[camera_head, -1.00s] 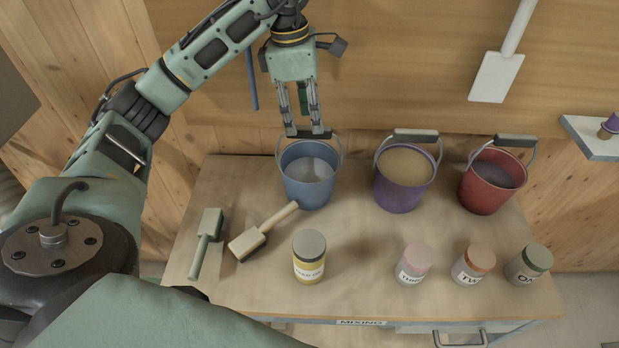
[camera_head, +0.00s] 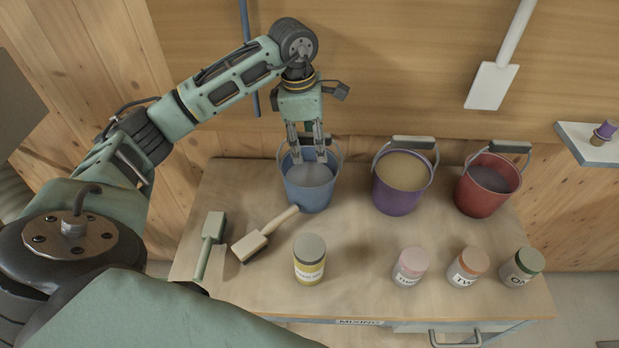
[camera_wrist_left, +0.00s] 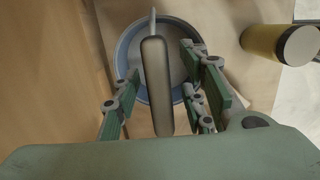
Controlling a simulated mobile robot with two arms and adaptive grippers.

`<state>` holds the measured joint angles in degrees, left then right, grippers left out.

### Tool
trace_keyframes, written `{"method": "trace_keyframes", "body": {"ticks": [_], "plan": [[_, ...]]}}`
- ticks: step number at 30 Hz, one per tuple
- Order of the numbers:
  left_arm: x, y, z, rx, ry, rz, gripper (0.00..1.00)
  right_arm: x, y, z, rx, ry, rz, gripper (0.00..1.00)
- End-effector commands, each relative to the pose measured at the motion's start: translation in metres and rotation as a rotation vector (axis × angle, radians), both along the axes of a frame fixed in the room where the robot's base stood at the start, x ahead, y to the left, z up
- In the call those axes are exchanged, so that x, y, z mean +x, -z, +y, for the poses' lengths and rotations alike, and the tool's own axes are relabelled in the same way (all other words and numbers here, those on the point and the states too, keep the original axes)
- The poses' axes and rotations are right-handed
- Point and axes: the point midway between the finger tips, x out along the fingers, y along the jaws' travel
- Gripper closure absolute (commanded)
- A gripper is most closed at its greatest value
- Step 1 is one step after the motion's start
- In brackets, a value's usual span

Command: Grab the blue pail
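The blue pail (camera_head: 309,190) stands upright at the back left of the table, with greyish contents inside. In the left wrist view the pail's rim (camera_wrist_left: 126,50) shows below its raised handle (camera_wrist_left: 156,85). My left gripper (camera_head: 308,158) points down over the back of the pail's opening. In the left wrist view the fingers of my left gripper (camera_wrist_left: 160,98) are apart, with the handle's dark grip between them. A gap shows on both sides of the handle. My right gripper is not in view.
A purple pail (camera_head: 401,186) and a red pail (camera_head: 487,187) stand to the right. Several smaller jars stand at the front right. A wooden wall rises behind.

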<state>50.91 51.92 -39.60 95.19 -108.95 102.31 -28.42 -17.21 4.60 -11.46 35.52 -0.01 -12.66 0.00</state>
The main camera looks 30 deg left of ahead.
Motion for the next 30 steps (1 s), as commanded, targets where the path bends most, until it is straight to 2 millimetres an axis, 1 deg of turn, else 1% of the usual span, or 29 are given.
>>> {"method": "trace_keyframes", "body": {"ticks": [10,20,30], "plan": [[-0.0002,0.0047,0.0004,0.001,-0.001,0.001,0.61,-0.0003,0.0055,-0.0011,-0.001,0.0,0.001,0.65],[-0.0002,0.0046,0.0003,0.001,-0.001,0.001,0.62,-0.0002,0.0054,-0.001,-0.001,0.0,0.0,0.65],[-0.0001,0.0045,0.0002,0.001,0.0,0.001,0.92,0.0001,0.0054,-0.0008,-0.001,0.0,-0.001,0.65]]}}
